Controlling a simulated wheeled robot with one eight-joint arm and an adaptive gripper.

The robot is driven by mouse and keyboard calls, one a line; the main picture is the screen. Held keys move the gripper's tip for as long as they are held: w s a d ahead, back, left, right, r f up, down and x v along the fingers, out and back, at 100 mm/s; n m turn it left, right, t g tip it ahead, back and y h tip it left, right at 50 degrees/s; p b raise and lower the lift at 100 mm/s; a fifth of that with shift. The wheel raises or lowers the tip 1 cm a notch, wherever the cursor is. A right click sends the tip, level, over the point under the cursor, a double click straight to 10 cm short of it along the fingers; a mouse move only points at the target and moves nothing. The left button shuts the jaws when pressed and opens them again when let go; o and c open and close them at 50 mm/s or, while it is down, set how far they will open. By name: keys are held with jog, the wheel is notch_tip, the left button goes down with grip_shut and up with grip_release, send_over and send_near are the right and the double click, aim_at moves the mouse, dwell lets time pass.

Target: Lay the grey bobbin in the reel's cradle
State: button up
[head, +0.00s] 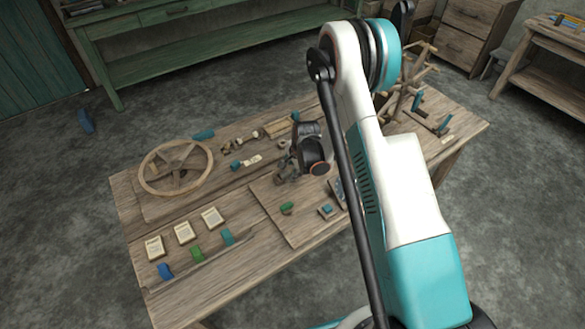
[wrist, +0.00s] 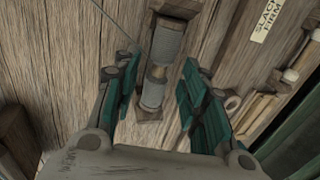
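In the wrist view a grey-wound bobbin (wrist: 167,40) lies lengthwise between wooden end pieces, with a bare brown band showing midway along the grey. A thin thread runs to it from the upper left. My gripper (wrist: 158,72) is open, with one green-padded finger on each side of the bobbin. I see a gap on both sides; I cannot tell the height difference. In the head view my gripper (head: 287,168) is over the middle of the bench, and the bobbin cannot be made out there. A wooden frame that may be the reel (head: 408,80) is partly behind my arm.
The wooden bench (head: 240,262) carries a spoked wheel (head: 148,178), several cards, and blue and green pieces (head: 165,271) at the front left.

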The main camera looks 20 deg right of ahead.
jog(key=v, duration=1.2)
jog(key=shift+o, duration=0.6)
dwell(0.6)
